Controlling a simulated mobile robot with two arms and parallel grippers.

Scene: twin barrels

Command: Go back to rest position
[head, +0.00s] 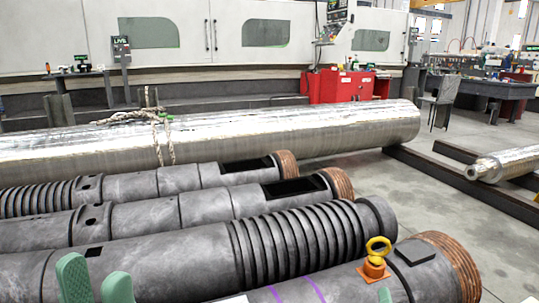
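My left gripper (95,280) shows at the bottom left of the head view as two green fingers with a gap between them. It is open, and nothing shows between the fingers. Its fingers appear in front of a dark grooved barrel (190,250); I cannot tell how far they are from it. A small green tip at the bottom edge looks like part of my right gripper (385,296). The rest of it is out of frame, so its opening is hidden. It appears in front of the nearest barrel (345,285), which carries a yellow lifting eye (378,246) on an orange base.
More dark barrels (150,222) lie side by side behind. A large shiny cylinder (250,135) with a rope (160,130) lies beyond them. A red cabinet (338,85) stands by the machine (240,35). Dark rails (460,185) cross the floor at right. Floor (430,215) is open beyond the barrels' right ends.

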